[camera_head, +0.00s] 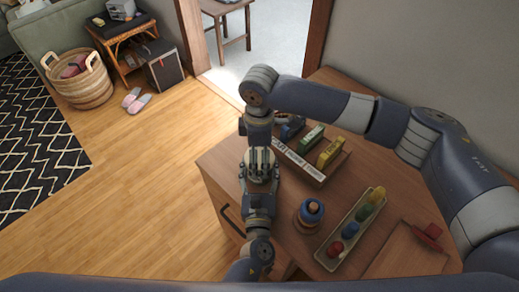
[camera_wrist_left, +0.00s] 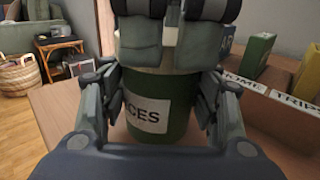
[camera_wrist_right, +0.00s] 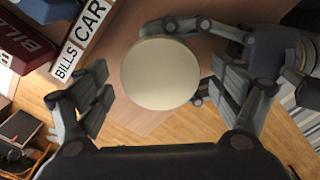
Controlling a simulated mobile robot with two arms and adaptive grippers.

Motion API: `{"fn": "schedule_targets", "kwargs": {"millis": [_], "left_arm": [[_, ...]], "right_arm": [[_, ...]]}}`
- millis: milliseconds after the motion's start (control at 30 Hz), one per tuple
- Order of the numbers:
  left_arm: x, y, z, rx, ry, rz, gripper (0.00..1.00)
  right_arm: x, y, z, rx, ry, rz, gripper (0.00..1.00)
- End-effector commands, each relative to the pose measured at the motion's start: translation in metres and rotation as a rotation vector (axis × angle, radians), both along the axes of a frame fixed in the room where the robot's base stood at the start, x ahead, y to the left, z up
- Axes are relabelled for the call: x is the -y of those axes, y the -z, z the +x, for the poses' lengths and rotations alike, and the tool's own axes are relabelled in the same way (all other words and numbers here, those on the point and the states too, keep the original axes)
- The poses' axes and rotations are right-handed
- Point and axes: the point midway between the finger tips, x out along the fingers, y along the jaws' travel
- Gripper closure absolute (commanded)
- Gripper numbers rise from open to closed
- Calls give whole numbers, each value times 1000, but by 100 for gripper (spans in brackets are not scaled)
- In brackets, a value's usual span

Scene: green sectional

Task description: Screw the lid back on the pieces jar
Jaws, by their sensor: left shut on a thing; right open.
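The green pieces jar (camera_wrist_left: 178,122) with its white label stands upright on the wooden cabinet, large in the left wrist view. My left gripper (camera_head: 259,164) is shut around the jar's body from the near side. The round cream lid (camera_wrist_right: 160,74) is seen from above in the right wrist view and appears to sit on the jar's top; how tightly cannot be told. My right gripper (camera_head: 259,168) points down over the jar, open, with its fingers on opposite sides of the lid. In the head view the grippers hide most of the jar.
A wooden organizer (camera_head: 303,163) with labelled sections and box files stands just beyond and right of the jar. A stacked blue-and-wood toy (camera_head: 309,213), a tray of coloured pieces (camera_head: 326,261) and a red object (camera_head: 430,234) lie farther right. The cabinet's left edge is close to the jar.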

Motion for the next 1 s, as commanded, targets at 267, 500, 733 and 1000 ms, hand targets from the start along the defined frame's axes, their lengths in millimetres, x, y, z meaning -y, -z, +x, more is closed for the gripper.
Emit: {"fn": "schedule_targets", "kwargs": {"millis": [267,500,733,1000], "left_arm": [[0,0,0,0,0,0,100],[0,0,0,0,0,0,100],[0,0,0,0,0,1,100],[0,0,0,0,0,0,100]], "right_arm": [[0,0,0,0,0,0,43],[0,0,0,0,1,0,61],[0,0,0,0,8,0,23],[0,0,0,0,9,0,9]]}}
